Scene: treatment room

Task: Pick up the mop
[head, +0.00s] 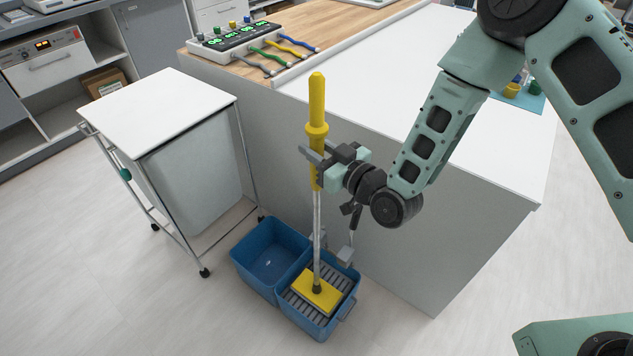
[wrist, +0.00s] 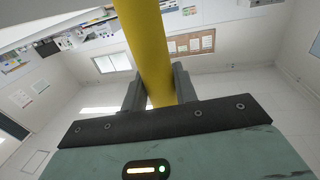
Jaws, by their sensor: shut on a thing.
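The mop stands upright in the head view, with a yellow handle (head: 317,100), a thin grey shaft (head: 317,235) and a flat yellow head (head: 318,296). Its head is over the grey grate of the right-hand blue bucket (head: 320,322); I cannot tell whether it touches the grate. My gripper (head: 317,160) is shut on the yellow handle, just below its collar. In the wrist view the yellow handle (wrist: 146,45) passes between the two grey fingers of my gripper (wrist: 160,92).
A second blue bucket compartment (head: 268,262) adjoins on the left. A white wheeled cart (head: 160,105) stands left of it. A counter (head: 430,75) with a grey side panel stands right behind the mop. A device with cables (head: 235,42) sits on the counter. Open floor lies in front.

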